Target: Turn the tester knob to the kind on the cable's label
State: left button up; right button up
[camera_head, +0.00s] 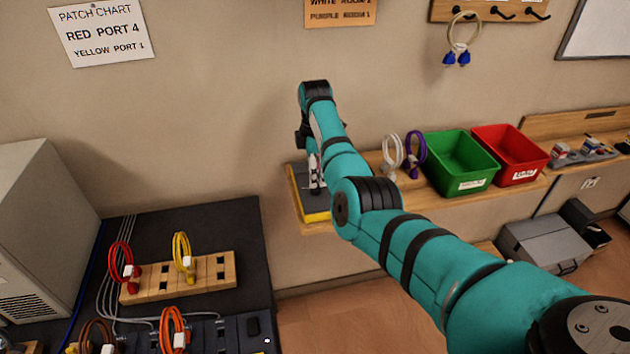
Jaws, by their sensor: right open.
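A dark grey device with a yellow edge (318,216), which looks like the tester, sits at the left end of the wooden shelf. Its knob cannot be made out behind my gripper and arm. My right gripper (315,188) is open and points down over the device; whether it touches is unclear. A white cable (391,157) and a purple cable (415,155) stand on the shelf just right of my arm. Any kind label on them is too small to read. My left gripper is not in view.
Green (460,162) and red (509,155) bins stand further right on the shelf (519,191). A wooden rack (208,283) with red and yellow cables is on the dark table at lower left. A patch chart (101,33) hangs on the wall.

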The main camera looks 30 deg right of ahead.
notch_tip(320, 180, down, 4)
jog(key=shift+r, duration=0.1)
jog(key=shift+f, duration=0.45)
jog(key=c, duration=0.9)
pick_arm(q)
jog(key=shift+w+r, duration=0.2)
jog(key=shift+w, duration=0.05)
pick_arm(e)
grip_shut()
